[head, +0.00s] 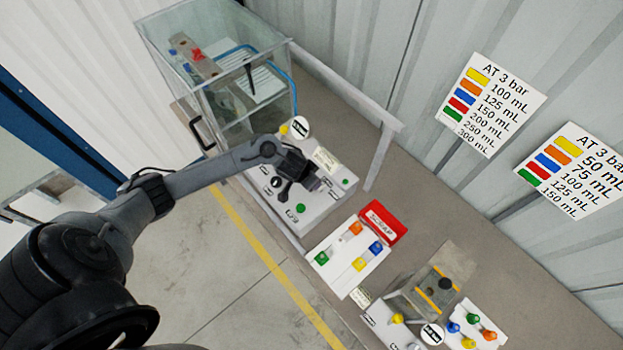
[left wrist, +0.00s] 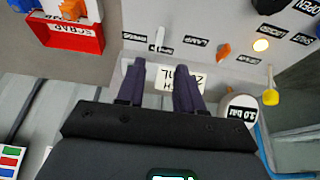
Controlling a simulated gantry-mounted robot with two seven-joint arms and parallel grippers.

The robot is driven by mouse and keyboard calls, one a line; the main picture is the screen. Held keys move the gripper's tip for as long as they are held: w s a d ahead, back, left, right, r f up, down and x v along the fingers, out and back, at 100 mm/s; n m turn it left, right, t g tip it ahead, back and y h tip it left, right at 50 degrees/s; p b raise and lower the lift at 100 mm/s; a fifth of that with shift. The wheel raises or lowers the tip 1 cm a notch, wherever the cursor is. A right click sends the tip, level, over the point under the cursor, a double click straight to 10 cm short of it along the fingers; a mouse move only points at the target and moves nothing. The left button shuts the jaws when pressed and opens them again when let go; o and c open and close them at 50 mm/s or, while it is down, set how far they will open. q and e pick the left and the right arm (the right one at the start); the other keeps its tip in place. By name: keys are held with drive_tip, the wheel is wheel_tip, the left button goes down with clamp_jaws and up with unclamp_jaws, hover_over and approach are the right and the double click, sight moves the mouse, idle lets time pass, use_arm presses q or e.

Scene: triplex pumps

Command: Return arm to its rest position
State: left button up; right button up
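My left arm comes in from the left of the head view, and its dark gripper (head: 312,182) hovers over the white control panel (head: 325,204) beside the glass tank. In the left wrist view the two dark fingers of the gripper (left wrist: 162,76) stand apart with nothing between them. Beyond them is a paper label on the panel, partly hidden by the fingers. The panel (left wrist: 205,17) carries text labels, an orange switch (left wrist: 223,52), a lit lamp (left wrist: 261,45) and a yellow-tipped lever (left wrist: 270,94). My right gripper is in neither view.
A glass tank (head: 215,65) stands behind the panel, with a round gauge (head: 299,127) near it. A red scrap bin (head: 383,222) and a white tray (head: 330,265) with coloured pieces lie to the right. A grey rail (head: 340,92) borders the bench. Open floor lies left of the bench.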

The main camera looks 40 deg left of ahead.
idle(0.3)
use_arm(q)
drive_tip(key=shift+g+h, duration=0.3)
drive_tip(key=shift+g, duration=0.4)
drive_tip(key=s+d+f, duration=0.1)
drive_tip(key=s, duration=0.1)
drive_tip(key=s+d+f, duration=0.1)
drive_tip(key=s+f, duration=0.1)
drive_tip(key=s+d+f, duration=0.1)
drive_tip(key=s+f, duration=0.1)
drive_tip(key=s+d+r+n+h, duration=0.2)
drive_tip(key=s+d, duration=1)
drive_tip(key=d, duration=0.5)
drive_tip(key=s+a+r+m+y, duration=0.1)
drive_tip(key=a+r, duration=0.3)
drive_tip(key=r, duration=0.3)
drive_tip(key=s+a+r+m+y+p, duration=0.1)
drive_tip(key=a+r, duration=0.3)
drive_tip(key=r, duration=0.4)
drive_tip(key=shift+s+m+t+y, duration=0.3)
drive_tip(key=shift+s+m, duration=0.35)
drive_tip(key=shift+m, duration=0.05)
